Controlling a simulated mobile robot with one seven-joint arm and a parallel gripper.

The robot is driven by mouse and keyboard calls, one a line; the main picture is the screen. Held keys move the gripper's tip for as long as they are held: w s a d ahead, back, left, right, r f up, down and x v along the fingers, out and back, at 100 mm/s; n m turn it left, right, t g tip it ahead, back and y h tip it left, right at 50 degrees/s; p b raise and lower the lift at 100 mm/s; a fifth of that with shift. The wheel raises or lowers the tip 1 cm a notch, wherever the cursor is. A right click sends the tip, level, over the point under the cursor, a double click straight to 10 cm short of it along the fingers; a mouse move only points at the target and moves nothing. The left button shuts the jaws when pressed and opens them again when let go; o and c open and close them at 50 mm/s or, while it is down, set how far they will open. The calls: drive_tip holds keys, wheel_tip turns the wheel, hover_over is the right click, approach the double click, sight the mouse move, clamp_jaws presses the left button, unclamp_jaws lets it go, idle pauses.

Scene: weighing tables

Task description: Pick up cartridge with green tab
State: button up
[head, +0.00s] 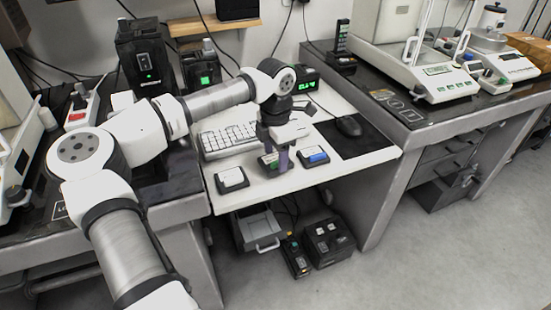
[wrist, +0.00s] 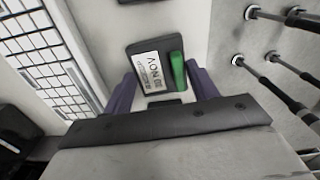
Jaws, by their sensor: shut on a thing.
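The cartridge with the green tab (wrist: 150,73) is dark with a white printed label and a green strip (wrist: 178,70) on one side. In the head view the cartridge (head: 265,159) is partly hidden behind my fingers. My gripper (head: 277,163) points down at the front of the white desk. In the wrist view the purple fingers of my gripper (wrist: 162,92) are on either side of the cartridge's near end, shut on it. I cannot tell whether the cartridge is clear of the desk top.
A cartridge with a blue tab (head: 314,157) lies to the right, and a white-labelled one (head: 231,180) to the left. The keyboard (head: 228,138) is behind, the mouse (head: 348,126) on a black mat (head: 365,143) to the right. The desk's front edge is close.

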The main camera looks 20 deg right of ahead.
sight(275, 160)
wheel_tip(275, 160, up, 18)
